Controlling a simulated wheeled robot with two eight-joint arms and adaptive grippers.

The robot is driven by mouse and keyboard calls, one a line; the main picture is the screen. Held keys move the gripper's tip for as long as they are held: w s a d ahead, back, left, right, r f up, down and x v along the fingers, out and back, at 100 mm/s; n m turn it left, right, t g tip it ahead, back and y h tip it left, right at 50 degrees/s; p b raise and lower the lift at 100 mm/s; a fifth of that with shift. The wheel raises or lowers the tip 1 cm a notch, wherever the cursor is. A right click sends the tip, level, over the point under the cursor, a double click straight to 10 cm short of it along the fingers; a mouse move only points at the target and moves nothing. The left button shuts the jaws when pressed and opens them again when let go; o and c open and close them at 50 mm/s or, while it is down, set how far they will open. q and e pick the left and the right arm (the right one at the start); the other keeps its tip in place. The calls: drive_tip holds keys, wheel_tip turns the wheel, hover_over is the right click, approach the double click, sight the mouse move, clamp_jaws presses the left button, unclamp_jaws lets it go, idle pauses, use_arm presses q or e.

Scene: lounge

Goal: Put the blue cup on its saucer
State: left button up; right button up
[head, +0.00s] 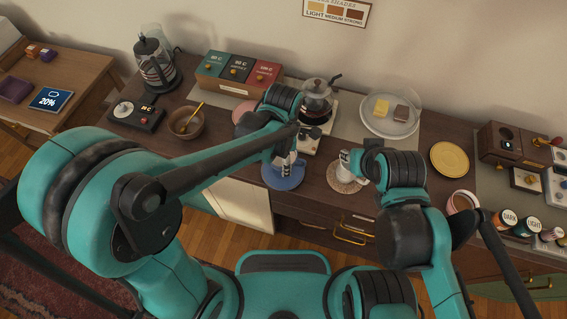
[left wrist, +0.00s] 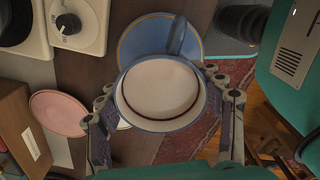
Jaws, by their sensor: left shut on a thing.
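The blue cup (left wrist: 160,92) shows in the left wrist view from above, with a blue rim, pale empty inside and its handle pointing to the top. My left gripper (left wrist: 167,100) is shut on the cup, one finger at each side. The blue saucer (left wrist: 145,32) with a yellow ring lies behind the cup, partly covered by it. In the head view the left gripper (head: 290,150) is over the saucer (head: 284,181) and mostly hides the cup. I cannot tell whether the cup touches the saucer. My right gripper (head: 358,160) is at a pale object over a woven coaster; its fingers are unclear.
A coffee maker (head: 316,100) stands behind the saucer. A pink saucer (head: 241,109) and a brown bowl (head: 185,122) are to the left. A glass plate (head: 376,124) with cake pieces and a yellow plate (head: 449,159) are to the right. The counter's front edge is close to the saucer.

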use_arm(q)
drive_tip(key=shift+f+b, duration=0.55)
drive_tip(key=shift+f, duration=1.1)
drive_tip(key=shift+f, duration=0.1)
drive_tip(key=o, duration=1.3)
drive_tip(key=shift+r, duration=0.3)
wheel_tip(320, 180, up, 12)
drive_tip(key=p, duration=0.4)
drive_tip(key=shift+f, duration=0.15)
